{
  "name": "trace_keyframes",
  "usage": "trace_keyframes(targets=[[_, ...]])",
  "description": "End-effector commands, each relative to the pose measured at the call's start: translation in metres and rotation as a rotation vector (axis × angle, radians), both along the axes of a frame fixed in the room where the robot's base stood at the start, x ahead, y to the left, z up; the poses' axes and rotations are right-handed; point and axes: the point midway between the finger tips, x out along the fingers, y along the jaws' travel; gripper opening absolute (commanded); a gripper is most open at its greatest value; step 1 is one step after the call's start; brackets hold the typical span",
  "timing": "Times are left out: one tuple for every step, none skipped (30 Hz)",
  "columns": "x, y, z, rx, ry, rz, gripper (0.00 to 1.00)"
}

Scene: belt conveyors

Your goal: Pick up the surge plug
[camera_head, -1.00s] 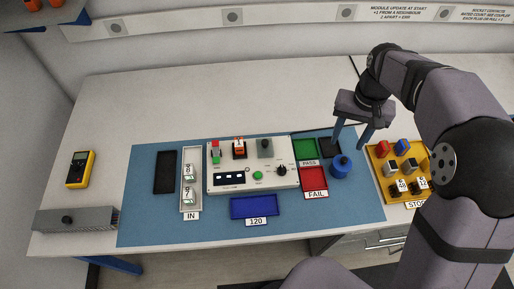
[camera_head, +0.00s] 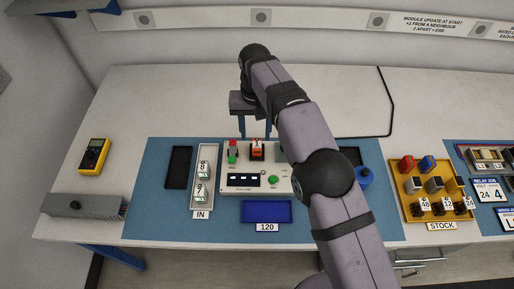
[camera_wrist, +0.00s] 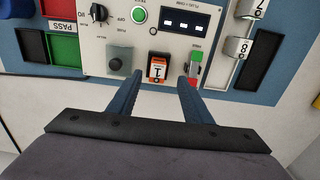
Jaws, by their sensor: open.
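An orange plug-like module with a numbered white label (camera_head: 257,151) stands in the white tester panel (camera_head: 240,188); it also shows in the wrist view (camera_wrist: 158,68). No label names the surge plug, so I cannot be sure this is it. My gripper (camera_head: 254,136) is open and empty above the tester's far edge. In the wrist view its two blue fingertips (camera_wrist: 159,77) appear on either side of the orange module, apart from it. Two pale numbered modules (camera_head: 202,169) sit in the IN tray (camera_head: 194,207).
A blue 120 tray (camera_head: 266,212) lies in front. The yellow STOCK tray (camera_head: 422,213) stands right. The bench behind the tester is clear.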

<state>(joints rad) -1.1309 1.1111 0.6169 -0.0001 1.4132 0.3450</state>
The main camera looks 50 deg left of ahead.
Motion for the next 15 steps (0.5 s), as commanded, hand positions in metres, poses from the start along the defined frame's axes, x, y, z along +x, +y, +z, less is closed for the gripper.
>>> trace_keyframes(targets=[[0.0,-0.001,-0.003,-0.002,0.001,0.0,0.45],[0.0,-0.001,-0.005,-0.003,0.001,0.0,0.45],[0.0,-0.001,-0.008,-0.003,0.001,0.0,0.45],[0.0,-0.001,-0.011,-0.003,0.001,0.0,0.45],[0.0,-0.001,-0.013,-0.003,0.001,0.0,0.45],[0.001,-0.001,-0.016,-0.004,0.002,0.0,0.45],[0.001,-0.001,-0.018,-0.003,0.001,0.0,0.45],[0.001,-0.001,-0.019,-0.002,0.001,0.0,0.45],[0.001,-0.001,-0.02,-0.001,0.001,0.0,0.45],[0.001,-0.001,-0.02,0.0,0.0,-0.001,0.45],[0.001,0.0,-0.02,0.0,0.0,-0.001,0.45],[0.001,-0.001,-0.021,-0.001,0.001,-0.001,0.45],[0.002,-0.001,-0.022,-0.002,0.001,-0.001,0.45],[0.002,-0.001,-0.024,-0.003,0.001,-0.001,0.45],[0.002,-0.001,-0.027,-0.004,0.002,-0.001,0.45]])
